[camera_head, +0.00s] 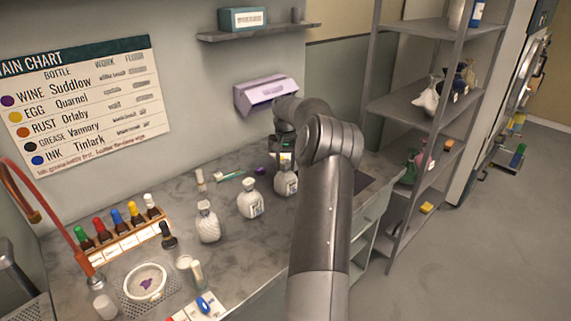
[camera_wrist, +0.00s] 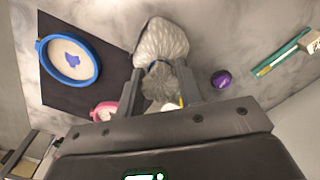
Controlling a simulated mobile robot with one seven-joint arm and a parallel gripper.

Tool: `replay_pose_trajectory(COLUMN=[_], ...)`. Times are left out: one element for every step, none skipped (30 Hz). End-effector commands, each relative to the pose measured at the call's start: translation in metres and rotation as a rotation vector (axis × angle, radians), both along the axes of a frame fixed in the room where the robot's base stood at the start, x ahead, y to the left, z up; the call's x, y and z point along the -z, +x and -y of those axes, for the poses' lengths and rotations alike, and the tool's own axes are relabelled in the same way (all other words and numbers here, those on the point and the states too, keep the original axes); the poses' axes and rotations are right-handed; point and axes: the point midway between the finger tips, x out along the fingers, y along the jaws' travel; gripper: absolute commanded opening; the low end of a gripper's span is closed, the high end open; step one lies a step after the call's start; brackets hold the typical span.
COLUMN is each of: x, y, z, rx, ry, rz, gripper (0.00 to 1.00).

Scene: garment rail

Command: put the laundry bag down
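The laundry bag (camera_wrist: 162,42) is pale grey-white with a gathered neck. Its neck is between the two fingers of my gripper (camera_wrist: 160,88) in the wrist view, and the fingers look closed on it. In the head view my gripper (camera_head: 285,150) points down at the bag (camera_head: 286,182), which hangs or stands at the counter (camera_head: 235,258). I cannot tell whether its base touches the surface. My arm hides part of the counter to its right.
Two similar white bags, one nearer (camera_head: 208,226) and one beside it (camera_head: 250,202), stand to the left. A purple cap (camera_wrist: 221,79), a teal brush (camera_wrist: 282,54) and a blue-rimmed hoop (camera_wrist: 68,60) on a dark mat (camera_wrist: 110,62) lie close by. A shelf rack (camera_head: 395,108) stands right.

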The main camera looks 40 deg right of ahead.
Motion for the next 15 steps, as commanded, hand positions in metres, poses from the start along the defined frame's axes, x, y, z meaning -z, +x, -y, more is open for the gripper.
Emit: replay_pose_trajectory(x=[0.0,0.0,0.0,0.0,0.0,0.0,0.0,0.0,0.0,-0.001,-0.002,-0.005,-0.007,-0.011,-0.017], y=[0.0,0.0,0.0,0.0,0.0,0.0,0.0,0.0,0.0,0.0,0.0,0.0,0.0,0.0,0.001], z=[0.0,0.0,0.0,0.0,0.0,0.0,0.0,0.0,0.0,0.0,0.0,0.0,0.0,0.0,0.0], rx=[0.0,0.0,0.0,0.0,0.0,0.0,0.0,0.0,0.0,0.0,0.0,0.0,0.0,0.0,0.0], ry=[0.0,0.0,0.0,0.0,0.0,0.0,0.0,0.0,0.0,-0.001,-0.001,-0.001,-0.002,-0.003,-0.003], rz=[0.0,0.0,0.0,0.0,0.0,0.0,0.0,0.0,0.0,0.001,0.001,0.001,0.001,0.001,0.003], gripper=[0.38,0.4,0.42,0.42,0.42,0.42,0.42,0.42,0.42,0.42,0.42,0.42,0.42,0.42,0.42])
